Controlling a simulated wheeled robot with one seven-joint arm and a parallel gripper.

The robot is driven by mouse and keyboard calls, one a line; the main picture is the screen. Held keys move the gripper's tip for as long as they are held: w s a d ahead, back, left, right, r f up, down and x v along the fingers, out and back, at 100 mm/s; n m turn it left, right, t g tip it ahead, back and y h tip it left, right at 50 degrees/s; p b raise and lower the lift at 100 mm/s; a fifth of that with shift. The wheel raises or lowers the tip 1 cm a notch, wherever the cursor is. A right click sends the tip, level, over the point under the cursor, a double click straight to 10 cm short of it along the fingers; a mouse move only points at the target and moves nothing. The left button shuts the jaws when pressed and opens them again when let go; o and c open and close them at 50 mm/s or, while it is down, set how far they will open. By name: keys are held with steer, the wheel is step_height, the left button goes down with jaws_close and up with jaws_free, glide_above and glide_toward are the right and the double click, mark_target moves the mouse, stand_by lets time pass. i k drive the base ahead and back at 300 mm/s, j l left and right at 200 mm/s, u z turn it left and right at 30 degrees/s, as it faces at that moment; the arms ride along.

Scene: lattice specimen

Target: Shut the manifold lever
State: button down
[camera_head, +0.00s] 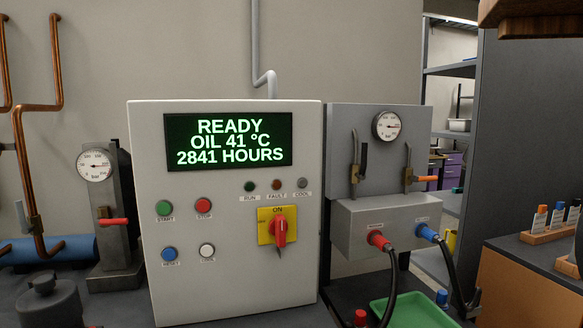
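A grey panel (340,121) with a round gauge (387,126) stands right of the control cabinet. A lever with a black grip (363,162) is on its left pipe, the grip upright along the pipe. A lever with an orange grip (427,179) is on its right pipe, the grip pointing sideways to the right. At the left, a dark gauge stand (121,190) has a lever with a red grip (113,221), lying level. No label shows which one is the manifold lever. My gripper is not in view.
The white control cabinet (225,225) fills the middle, with a lit screen (228,142) and a red switch (279,231). Red and blue hose ends (378,240) plug into a grey box under the panel. A green tray (412,313) lies below.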

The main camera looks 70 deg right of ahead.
mark_target(361, 176)
steer(key=z, duration=1.55)
steer(key=k+l, duration=0.35)
steer(key=k, duration=0.05)
